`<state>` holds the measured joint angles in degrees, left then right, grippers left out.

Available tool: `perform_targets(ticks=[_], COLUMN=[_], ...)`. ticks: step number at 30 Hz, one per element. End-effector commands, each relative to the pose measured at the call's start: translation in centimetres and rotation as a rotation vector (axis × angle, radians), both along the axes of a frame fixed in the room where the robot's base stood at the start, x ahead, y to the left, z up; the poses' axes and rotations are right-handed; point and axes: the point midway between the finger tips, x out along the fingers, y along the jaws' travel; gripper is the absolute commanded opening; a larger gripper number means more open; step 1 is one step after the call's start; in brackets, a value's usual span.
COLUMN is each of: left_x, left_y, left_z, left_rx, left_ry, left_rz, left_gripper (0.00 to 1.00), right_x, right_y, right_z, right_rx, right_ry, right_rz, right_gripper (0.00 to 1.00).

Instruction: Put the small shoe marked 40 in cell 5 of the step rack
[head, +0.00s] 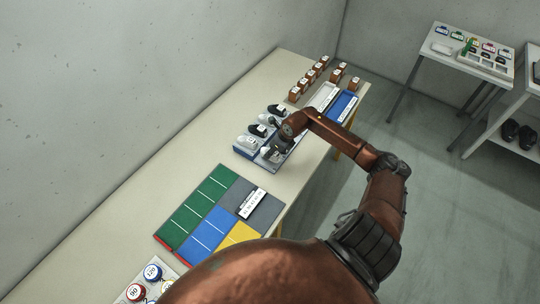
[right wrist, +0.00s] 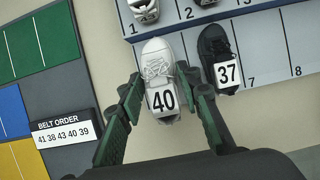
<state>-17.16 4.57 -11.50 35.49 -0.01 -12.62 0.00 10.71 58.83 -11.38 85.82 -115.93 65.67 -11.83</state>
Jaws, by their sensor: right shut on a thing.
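The small white shoe marked 40 (right wrist: 157,68) is between the fingers of my right gripper (right wrist: 163,92), which is shut on it. In the right wrist view it covers the spot left of the black shoe marked 37 (right wrist: 214,50), and its 40 label end reaches past the rack's near edge. I cannot tell whether it touches the rack. The step rack (right wrist: 275,45) shows numbers 1, 2, 7 and 8; number 5 is hidden. In the head view my right gripper (head: 275,148) is over the rack's near end, largely hidden by its arm. My left gripper is not in view.
A belt order sign (right wrist: 64,129) lies on a dark mat beside green, blue and yellow panels (head: 205,215). White and black shoes (head: 257,130) stand on the rack. Small brown boxes (head: 310,76), a blue tray (head: 343,106) and a pale tray (head: 323,96) are beyond it.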

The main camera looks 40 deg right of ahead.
Motion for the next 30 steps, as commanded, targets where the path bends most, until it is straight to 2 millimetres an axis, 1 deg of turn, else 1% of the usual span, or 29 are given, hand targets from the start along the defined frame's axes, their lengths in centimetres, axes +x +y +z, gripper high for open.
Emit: perform_targets(ticks=[5,9,12,22,23,30], left_x=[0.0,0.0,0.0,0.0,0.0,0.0], left_y=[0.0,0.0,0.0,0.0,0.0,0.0], left_z=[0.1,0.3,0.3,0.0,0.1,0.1], left_rx=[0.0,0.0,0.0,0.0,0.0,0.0], left_ry=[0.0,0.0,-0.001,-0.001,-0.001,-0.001], left_rz=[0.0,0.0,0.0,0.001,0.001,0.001], left_gripper=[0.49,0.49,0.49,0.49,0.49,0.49], right_x=[0.7,0.7,0.8,0.8,0.8,0.7], right_y=[-0.1,-0.1,-0.1,-0.2,-0.1,-0.1], right_z=[-0.9,-2.9,-3.8,-4.3,-4.2,-4.1], right_rx=[0.001,0.003,0.002,-0.001,0.0,0.0], right_ry=[0.0,0.001,-0.001,-0.001,-0.001,-0.001], right_rz=[0.0,-0.001,-0.001,0.001,0.001,0.0], right_gripper=[0.07,0.07,0.07,0.07,0.33,0.49])
